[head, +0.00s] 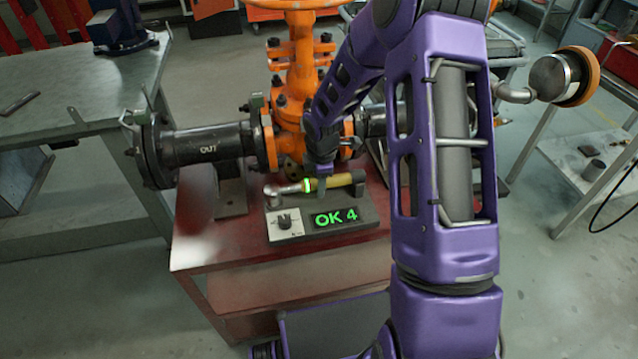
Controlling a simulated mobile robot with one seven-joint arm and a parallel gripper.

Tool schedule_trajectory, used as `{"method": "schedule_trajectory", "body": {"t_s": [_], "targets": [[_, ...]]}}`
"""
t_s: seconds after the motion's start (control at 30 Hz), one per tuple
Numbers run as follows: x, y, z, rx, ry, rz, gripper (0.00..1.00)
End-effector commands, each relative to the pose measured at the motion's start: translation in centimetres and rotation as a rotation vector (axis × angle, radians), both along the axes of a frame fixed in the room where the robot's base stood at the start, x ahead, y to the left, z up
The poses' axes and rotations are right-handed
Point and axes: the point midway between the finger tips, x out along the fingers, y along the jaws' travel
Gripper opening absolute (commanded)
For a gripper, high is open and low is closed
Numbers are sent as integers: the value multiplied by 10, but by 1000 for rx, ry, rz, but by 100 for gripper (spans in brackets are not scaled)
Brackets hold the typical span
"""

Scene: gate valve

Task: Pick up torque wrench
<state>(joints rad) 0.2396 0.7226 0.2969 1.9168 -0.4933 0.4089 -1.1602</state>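The torque wrench (340,181) lies across the top of a grey station with a display (354,217) reading "OK 4" in green. Its metal head (273,194) points left, a lit green ring is near its middle, and its olive-yellow handle points right. My gripper (321,184) points down at the wrench's middle, just right of the green ring. A grey finger overlaps the wrench there. I cannot tell whether the fingers are open or closed around it; the far finger is hidden.
The orange gate valve (303,70) with its black flanged pipe (205,142) stands behind the station on the red bench (205,230). A grey metal table (80,130) is at left, another (590,165) at right. The bench's front left top is clear.

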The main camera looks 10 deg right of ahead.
Motion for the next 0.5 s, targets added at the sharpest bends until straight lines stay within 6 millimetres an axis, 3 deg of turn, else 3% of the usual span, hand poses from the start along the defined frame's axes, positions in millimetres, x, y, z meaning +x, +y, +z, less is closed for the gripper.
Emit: {"method": "schedule_trajectory", "body": {"t_s": [0.03,0.17,0.5], "targets": [[0,0,0,0,0,0,20],[0,0,0,0,0,0,0],[0,0,0,0,0,0,0]]}}
